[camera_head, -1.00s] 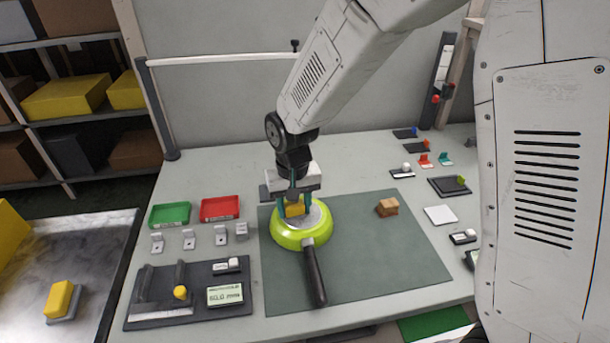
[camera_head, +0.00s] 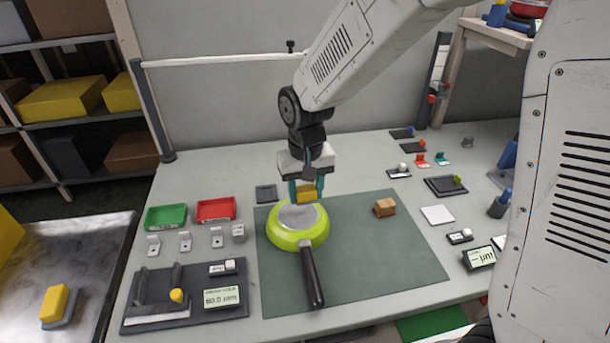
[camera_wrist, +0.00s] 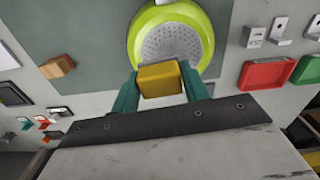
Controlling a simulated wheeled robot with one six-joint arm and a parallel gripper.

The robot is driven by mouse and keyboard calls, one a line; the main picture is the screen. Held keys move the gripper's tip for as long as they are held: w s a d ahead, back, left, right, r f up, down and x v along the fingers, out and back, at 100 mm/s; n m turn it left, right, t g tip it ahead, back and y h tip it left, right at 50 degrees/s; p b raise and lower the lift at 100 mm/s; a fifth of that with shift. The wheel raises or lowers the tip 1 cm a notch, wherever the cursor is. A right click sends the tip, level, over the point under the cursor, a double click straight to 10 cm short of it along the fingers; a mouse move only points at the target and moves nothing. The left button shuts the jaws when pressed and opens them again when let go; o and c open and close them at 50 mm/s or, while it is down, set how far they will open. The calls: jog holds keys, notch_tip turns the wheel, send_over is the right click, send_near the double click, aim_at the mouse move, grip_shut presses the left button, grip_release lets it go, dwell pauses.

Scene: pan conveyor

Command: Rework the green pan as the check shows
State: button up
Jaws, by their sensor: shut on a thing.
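The green pan (camera_head: 284,238) lies on the dark green mat (camera_head: 390,265), its grey perforated disc face (camera_wrist: 170,42) up and its black handle (camera_head: 312,277) toward the front edge. My gripper (camera_head: 306,192) is above the pan's far right rim, its teal fingers shut on a yellow block (camera_head: 306,196). The block also shows between the fingers in the wrist view (camera_wrist: 160,80). It looks raised clear of the pan. A measuring station (camera_head: 140,312) with a display (camera_head: 221,297) stands at front left; its digits are not clearly readable.
A green tray (camera_head: 166,217) and a red tray (camera_head: 216,210) stand left of the mat, with several small metal brackets (camera_head: 217,238) in front. A wooden block (camera_head: 384,207) lies on the mat's right part. A white square (camera_head: 437,215) and small devices lie farther right. The mat's front right is clear.

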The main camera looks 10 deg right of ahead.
aim_at(306, 189)
jog(key=shift+r, duration=1.9)
